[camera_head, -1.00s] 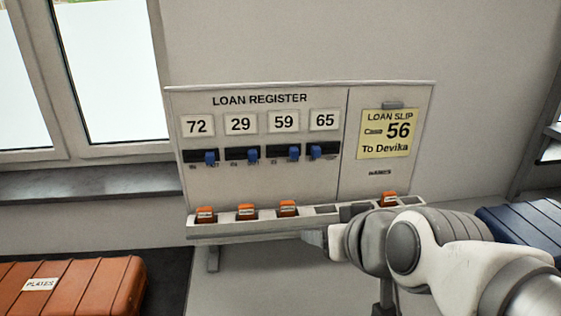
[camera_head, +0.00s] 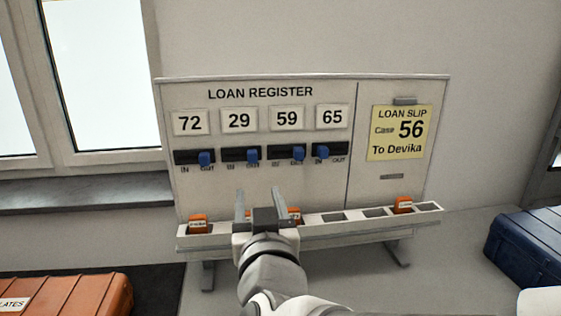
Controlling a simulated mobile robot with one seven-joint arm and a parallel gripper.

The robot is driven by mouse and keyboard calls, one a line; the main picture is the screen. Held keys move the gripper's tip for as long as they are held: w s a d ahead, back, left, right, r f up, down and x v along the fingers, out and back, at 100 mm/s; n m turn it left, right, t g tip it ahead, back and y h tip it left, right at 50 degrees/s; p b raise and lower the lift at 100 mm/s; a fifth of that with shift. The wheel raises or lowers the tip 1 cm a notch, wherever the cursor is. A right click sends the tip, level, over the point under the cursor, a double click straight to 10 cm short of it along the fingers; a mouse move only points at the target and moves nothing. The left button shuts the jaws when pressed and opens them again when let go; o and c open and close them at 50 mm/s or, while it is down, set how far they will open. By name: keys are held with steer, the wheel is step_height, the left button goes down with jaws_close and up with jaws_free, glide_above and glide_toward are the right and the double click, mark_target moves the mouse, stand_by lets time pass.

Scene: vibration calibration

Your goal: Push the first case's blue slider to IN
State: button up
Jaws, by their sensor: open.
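The loan register board (camera_head: 270,180) shows the numbers 72, 29, 59 and 65 in a row, each above a dark slot with a blue slider. The first case's blue slider (camera_head: 205,158) is under 72, at the right end of its slot by OUT; IN is printed at the left. The sliders under 29 (camera_head: 252,155) and 59 (camera_head: 298,153) also sit to the right. The slider under 65 (camera_head: 321,151) sits at the left. My gripper (camera_head: 259,197) is open and empty, fingers upward in the picture, below the 29 slot and right of the first slider. No contact with a slider shows.
A tray rail (camera_head: 335,231) runs along the board's lower edge with orange tags (camera_head: 198,224) in it; my gripper hides part of it. A yellow loan slip (camera_head: 400,133) reads Case 56, To Devika. An orange case (camera_head: 75,295) and a blue case (camera_head: 525,248) flank the board.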

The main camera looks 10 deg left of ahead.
mark_target(252, 156)
steer(key=p+x, duration=0.1)
steer(key=p, duration=0.1)
steer(key=p+x, duration=0.2)
steer(key=p, duration=0.1)
steer(key=p+x, duration=0.1)
steer(key=p, duration=0.1)
steer(key=shift+w+r+p, duration=0.25)
steer(key=shift+p, duration=0.1)
steer(key=p, duration=0.2)
steer(key=shift+w+a+p, duration=0.1)
steer(key=shift+w+p, duration=0.1)
steer(key=shift+p, duration=0.2)
steer(key=x, duration=0.6)
steer(key=p+x, duration=0.1)
steer(key=x, duration=0.4)
steer(key=shift+w+a+f, duration=0.15)
steer(key=shift+w+f, duration=0.05)
steer(key=shift+w, duration=0.15)
steer(key=shift+c, duration=0.3)
jaws_close()
